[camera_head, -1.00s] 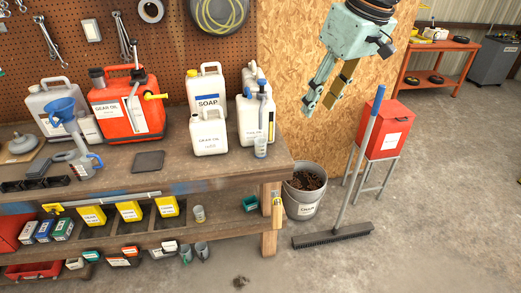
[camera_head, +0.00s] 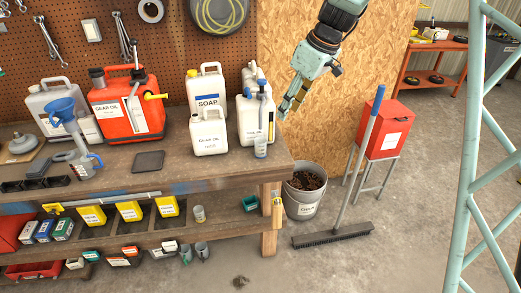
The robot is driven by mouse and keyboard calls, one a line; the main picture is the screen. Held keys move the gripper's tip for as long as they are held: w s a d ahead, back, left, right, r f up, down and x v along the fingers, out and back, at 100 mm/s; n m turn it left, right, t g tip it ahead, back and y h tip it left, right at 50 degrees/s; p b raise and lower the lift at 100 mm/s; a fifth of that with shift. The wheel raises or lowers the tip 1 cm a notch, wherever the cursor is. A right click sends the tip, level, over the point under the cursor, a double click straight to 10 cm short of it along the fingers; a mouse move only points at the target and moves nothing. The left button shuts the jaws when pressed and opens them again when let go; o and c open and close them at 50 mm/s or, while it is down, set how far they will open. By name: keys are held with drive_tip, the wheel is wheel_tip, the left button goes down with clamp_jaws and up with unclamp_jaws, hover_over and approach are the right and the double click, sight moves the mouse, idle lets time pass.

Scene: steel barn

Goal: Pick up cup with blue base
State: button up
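My gripper (camera_head: 287,106) hangs at the upper middle, pointing down and left, in front of the chipboard panel and just right of the white jugs. It seems empty; its fingers are seen nearly edge-on, so their gap is unclear. A small clear, bluish cup (camera_head: 260,147) stands on the bench top near its right end, below and left of my gripper. Another small cup (camera_head: 199,214) stands on the shelf below. Two grey cups, one (camera_head: 186,254) left of the other (camera_head: 202,251), are lower down. I cannot tell which cup has a blue base.
White jugs, one labelled soap (camera_head: 207,92) and one labelled gear oil (camera_head: 209,134), crowd the bench left of the clear cup. A bucket (camera_head: 303,207), a broom (camera_head: 335,235) and a red box (camera_head: 386,132) stand to the right.

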sight(260, 148)
drive_tip(key=w+a+f+n, duration=0.2)
drive_tip(key=w+a+f, duration=0.3)
drive_tip(key=w+f, duration=0.4)
wheel_tip(260, 148, down, 4)
drive_tip(key=shift+w+a+r+n+g, duration=0.2)
drive_tip(key=shift+w+n+g, duration=0.1)
drive_tip(key=shift+w, duration=0.1)
drive_tip(key=shift+f, duration=0.15)
drive_tip(key=x, duration=0.8)
drive_tip(key=shift+a, duration=0.3)
drive_tip(key=shift+f, duration=0.1)
drive_tip(key=shift+y, duration=0.3)
drive_tip(key=shift+a+b+x, duration=0.2)
drive_tip(key=shift+b+x, duration=0.2)
drive_tip(key=shift+x, duration=2.15)
drive_tip(key=c, duration=0.7)
